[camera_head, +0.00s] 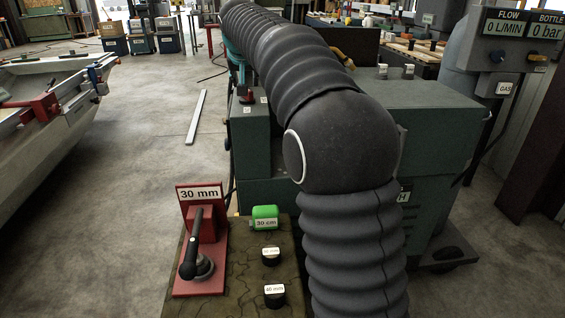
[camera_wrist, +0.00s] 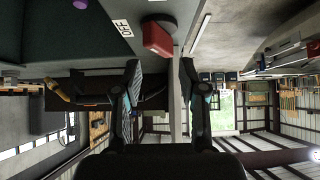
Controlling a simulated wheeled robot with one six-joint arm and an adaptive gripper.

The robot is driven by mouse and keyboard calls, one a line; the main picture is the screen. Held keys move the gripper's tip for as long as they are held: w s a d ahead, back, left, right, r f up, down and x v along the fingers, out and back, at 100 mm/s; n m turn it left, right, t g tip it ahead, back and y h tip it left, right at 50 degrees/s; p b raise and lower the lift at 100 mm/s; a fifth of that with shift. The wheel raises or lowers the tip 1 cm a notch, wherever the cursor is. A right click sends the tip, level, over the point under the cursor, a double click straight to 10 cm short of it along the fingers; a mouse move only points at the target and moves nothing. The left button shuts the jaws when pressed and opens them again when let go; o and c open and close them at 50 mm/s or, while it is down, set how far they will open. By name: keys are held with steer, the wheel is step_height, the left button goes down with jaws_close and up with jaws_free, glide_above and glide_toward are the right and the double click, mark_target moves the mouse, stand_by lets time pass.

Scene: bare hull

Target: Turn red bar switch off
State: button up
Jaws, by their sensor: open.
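The red bar switch (camera_wrist: 157,36) shows as a red block in the upper middle of the wrist view, beside a white "OFF" label (camera_wrist: 122,28) on a dark green surface. In the head view a small red switch (camera_head: 247,97) stands on the green machine, with white labels near it. My gripper (camera_wrist: 160,65) is open, its two dark fingers apart with nothing between them. In the wrist picture the switch appears just beyond the fingertips, between their lines; I see no contact.
The green machine (camera_head: 400,105) spreads behind and right of my arm. A red "30 mm" stand (camera_head: 215,270) with a black-handled tool, a green "30 cm" item (camera_head: 264,213) and black knobs are in front. A gas cylinder (camera_head: 475,70) stands right.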

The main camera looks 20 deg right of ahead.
steer(key=v, duration=0.7)
steer(key=s+f, duration=0.4)
steer(key=s, duration=0.4)
steer(key=s+d+f+n+g+b, duration=0.1)
steer(key=s+f, duration=0.4)
steer(key=s, duration=0.4)
steer(key=s+d+f+g+y+b, duration=0.1)
steer(key=s+f, duration=0.3)
steer(key=s, duration=0.4)
steer(key=shift+s+f, duration=0.2)
